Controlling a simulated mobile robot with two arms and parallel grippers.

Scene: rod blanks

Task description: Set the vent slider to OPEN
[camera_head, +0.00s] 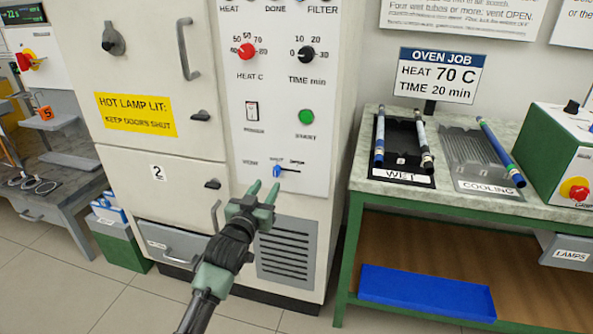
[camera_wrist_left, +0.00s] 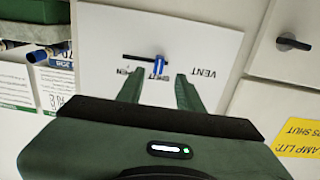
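The vent slider (camera_head: 278,171) is a small blue knob on a short dark slot, low on the white oven panel. It stands at the slot's left end, by the SHUT label; OPEN is at the right end. The left wrist view shows the panel upside down, with the blue knob (camera_wrist_left: 159,64) at the slot's right end there. My left gripper (camera_head: 264,189) is open and empty, its green fingers pointing at the panel just below the slider. In the wrist view the knob appears between the fingertips (camera_wrist_left: 158,76), apparently beyond them. My right gripper is not in view.
Above the slider are a power switch (camera_head: 252,111), a green start button (camera_head: 306,117) and two dials. The oven door handle (camera_head: 216,216) is left of my gripper. A green-framed bench (camera_head: 450,206) with wet and cooling racks stands to the right.

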